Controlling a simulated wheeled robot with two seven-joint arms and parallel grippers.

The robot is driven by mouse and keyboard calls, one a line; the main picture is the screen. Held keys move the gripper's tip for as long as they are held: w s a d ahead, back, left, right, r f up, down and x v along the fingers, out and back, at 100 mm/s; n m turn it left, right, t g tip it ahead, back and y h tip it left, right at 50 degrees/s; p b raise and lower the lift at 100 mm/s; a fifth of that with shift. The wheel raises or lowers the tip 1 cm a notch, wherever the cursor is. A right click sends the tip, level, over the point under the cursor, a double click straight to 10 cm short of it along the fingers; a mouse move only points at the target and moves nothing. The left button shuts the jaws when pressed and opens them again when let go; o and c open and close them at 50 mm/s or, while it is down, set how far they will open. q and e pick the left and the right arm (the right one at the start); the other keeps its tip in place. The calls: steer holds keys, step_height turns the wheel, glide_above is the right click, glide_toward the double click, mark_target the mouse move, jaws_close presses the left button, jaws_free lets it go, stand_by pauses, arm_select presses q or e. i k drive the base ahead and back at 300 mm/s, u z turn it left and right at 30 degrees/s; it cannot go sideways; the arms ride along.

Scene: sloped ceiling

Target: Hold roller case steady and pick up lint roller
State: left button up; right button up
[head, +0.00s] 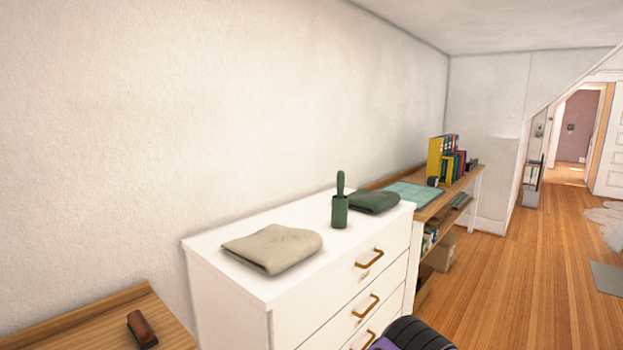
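The lint roller (340,184) stands upright on top of the white dresser (230,283), its slim dark green handle pointing up. Its lower part sits in the green cylindrical roller case (339,212), so the roller head is hidden. The case rests on the dresser top between two folded cloths. Neither of my grippers shows in the head view, and nothing touches the roller or the case.
A folded beige cloth (271,249) lies left of the case and a folded dark green cloth (374,202) lies close on its right. A wooden surface (75,325) with a brown brush (141,329) is at lower left. A desk with books (437,160) stands beyond.

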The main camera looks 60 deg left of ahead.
mark_target(340, 184)
steer(key=u, duration=1.6)
